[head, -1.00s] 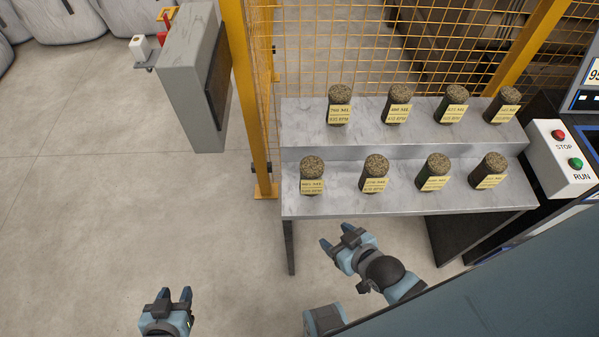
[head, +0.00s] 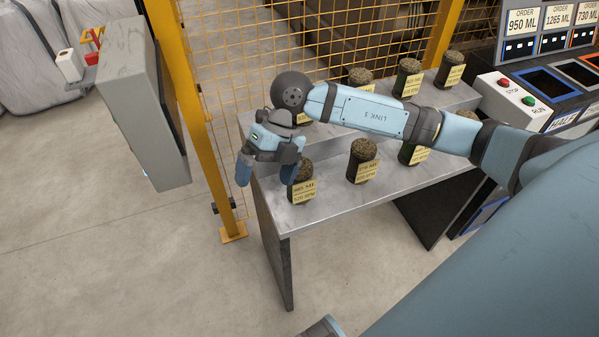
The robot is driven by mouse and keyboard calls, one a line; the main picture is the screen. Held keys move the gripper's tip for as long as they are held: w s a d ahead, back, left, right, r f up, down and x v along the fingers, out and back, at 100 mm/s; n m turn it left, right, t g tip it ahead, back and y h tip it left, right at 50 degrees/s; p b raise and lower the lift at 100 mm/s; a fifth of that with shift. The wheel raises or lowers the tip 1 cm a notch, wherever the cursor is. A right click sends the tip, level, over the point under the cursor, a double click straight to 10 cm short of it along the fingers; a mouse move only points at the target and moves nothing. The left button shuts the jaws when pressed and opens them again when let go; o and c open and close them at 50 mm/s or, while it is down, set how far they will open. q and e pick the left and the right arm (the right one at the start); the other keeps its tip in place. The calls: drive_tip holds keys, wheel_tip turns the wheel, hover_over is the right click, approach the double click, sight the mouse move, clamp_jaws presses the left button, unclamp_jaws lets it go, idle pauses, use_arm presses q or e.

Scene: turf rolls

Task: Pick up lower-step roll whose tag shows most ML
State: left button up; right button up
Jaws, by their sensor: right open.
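Several dark turf rolls with speckled tops and yellow tags stand upright on a grey two-step stand. On the lower step (head: 310,218) I see the leftmost roll (head: 304,190), the second roll (head: 363,162) and part of the third roll (head: 414,154). My right arm hides the fourth. The tags carry ML and RPM lines, too small to read surely. My right gripper (head: 266,173) is open and empty, fingers pointing down, at the stand's left end beside the leftmost lower roll. Its right finger overlaps that roll's edge in the picture; contact cannot be told. My left gripper is out of view.
Upper-step rolls (head: 408,80) stand behind my right arm, the leftmost mostly hidden. A yellow post (head: 187,110) and mesh fence border the stand's left and back. A STOP/RUN box (head: 512,100) and order screens (head: 523,20) are at right. Floor at front left is clear.

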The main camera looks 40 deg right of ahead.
sight(300, 173)
drive_tip(key=w+d+m+t+h+b, duration=0.1)
drive_tip(key=w+d+h, duration=0.15)
drive_tip(key=d, duration=0.25)
drive_tip(key=w+d+m+t+h, duration=0.1)
drive_tip(key=d+h, duration=0.3)
drive_tip(key=d, duration=0.2)
drive_tip(key=shift+y, duration=0.25)
drive_tip(key=f, duration=0.6)
drive_tip(key=shift+w+a+f, duration=0.1)
drive_tip(key=shift+w, duration=0.15)
drive_tip(key=shift+w+d+f, duration=0.1)
drive_tip(key=shift+f, duration=1.45)
drive_tip(key=shift+w+d+f, duration=0.1)
drive_tip(key=shift+f, duration=1.4)
drive_tip(key=c, duration=1.1)
drive_tip(key=shift+r, duration=0.1)
drive_tip(key=shift+c, duration=0.6)
drive_tip(key=shift+r, duration=0.1)
